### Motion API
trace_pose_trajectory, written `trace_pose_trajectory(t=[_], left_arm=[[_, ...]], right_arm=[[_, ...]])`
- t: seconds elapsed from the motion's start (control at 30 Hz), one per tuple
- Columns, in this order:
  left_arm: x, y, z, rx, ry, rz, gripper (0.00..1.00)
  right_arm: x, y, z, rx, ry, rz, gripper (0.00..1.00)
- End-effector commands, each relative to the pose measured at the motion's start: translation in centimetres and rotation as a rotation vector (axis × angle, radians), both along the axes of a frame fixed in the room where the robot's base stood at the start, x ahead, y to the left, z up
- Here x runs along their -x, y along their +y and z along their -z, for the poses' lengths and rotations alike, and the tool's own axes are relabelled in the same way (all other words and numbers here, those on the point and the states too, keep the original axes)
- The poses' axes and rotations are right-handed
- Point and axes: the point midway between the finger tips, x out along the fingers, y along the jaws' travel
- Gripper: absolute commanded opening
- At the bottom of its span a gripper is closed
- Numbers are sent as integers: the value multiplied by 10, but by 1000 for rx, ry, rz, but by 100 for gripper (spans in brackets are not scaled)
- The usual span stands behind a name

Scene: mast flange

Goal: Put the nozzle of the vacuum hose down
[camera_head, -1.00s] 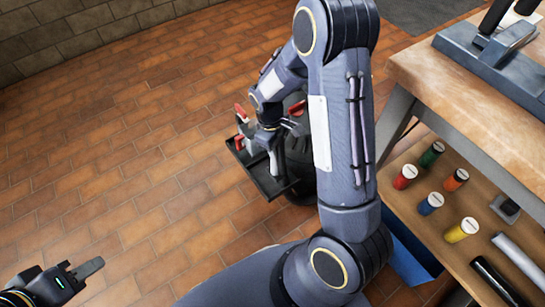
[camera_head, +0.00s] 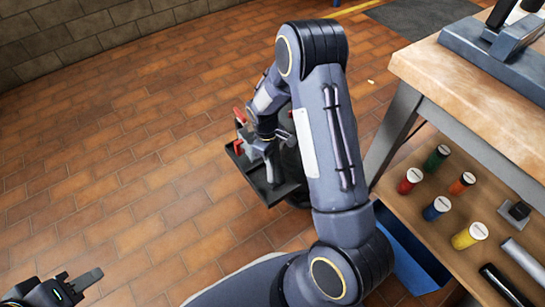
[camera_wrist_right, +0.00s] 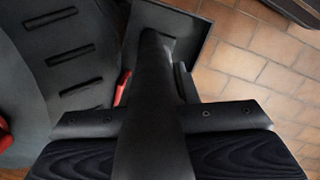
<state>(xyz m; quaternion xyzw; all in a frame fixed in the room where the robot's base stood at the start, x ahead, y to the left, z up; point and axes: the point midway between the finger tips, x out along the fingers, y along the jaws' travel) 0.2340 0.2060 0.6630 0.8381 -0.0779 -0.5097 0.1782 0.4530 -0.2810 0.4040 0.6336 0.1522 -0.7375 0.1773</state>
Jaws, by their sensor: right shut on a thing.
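My right gripper (camera_head: 264,135) is at the dark tray (camera_head: 280,192) on the vacuum, low over the floor. In the right wrist view its two fingers (camera_wrist_right: 148,122) are shut on the black tubular nozzle (camera_wrist_right: 152,85) from both sides. The nozzle runs up the picture, and its far end is in or over the tray (camera_wrist_right: 194,32); I cannot tell whether it touches the bottom. The vacuum's dark body (camera_wrist_right: 70,55) is beside it, mostly hidden by my arm in the head view. My left gripper (camera_head: 76,280) is at the lower left, far from all this; its jaw gap is unclear.
A wooden workbench (camera_head: 465,85) stands at the right, with several coloured bottles (camera_head: 438,208) on its lower shelf. A blue bin (camera_head: 410,255) is beneath it. Red parts (camera_head: 240,116) show by the tray. The tiled floor (camera_head: 120,150) at the left is clear.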

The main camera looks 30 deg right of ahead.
Motion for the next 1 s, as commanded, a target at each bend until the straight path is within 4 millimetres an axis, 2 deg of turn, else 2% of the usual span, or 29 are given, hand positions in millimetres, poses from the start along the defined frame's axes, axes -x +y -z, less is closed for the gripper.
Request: trace_pose_trajectory(t=[0.03, 0.07, 0.2, 0.47, 0.6, 0.67, 1.0], left_arm=[[0, 0, 2, 0, 0, 0, 36], [0, 0, 2, 0, 0, 0, 36], [0, 0, 1, 0, 0, 0, 36], [0, 0, 1, 0, 0, 0, 36], [0, 0, -4, 0, 0, 0, 36], [0, 0, -8, 0, 0, 0, 36], [0, 0, -34, 0, 0, 0, 36]], right_arm=[[0, 0, 3, 0, 0, 0, 4], [0, 0, 2, 0, 0, 0, 29], [0, 0, 2, 0, 0, 0, 48], [0, 0, 1, 0, 0, 0, 49], [-1, 0, -8, 0, -2, 0, 49], [-3, 1, -17, 0, -3, 0, 49], [-12, 6, -89, -1, -4, -1, 49]])
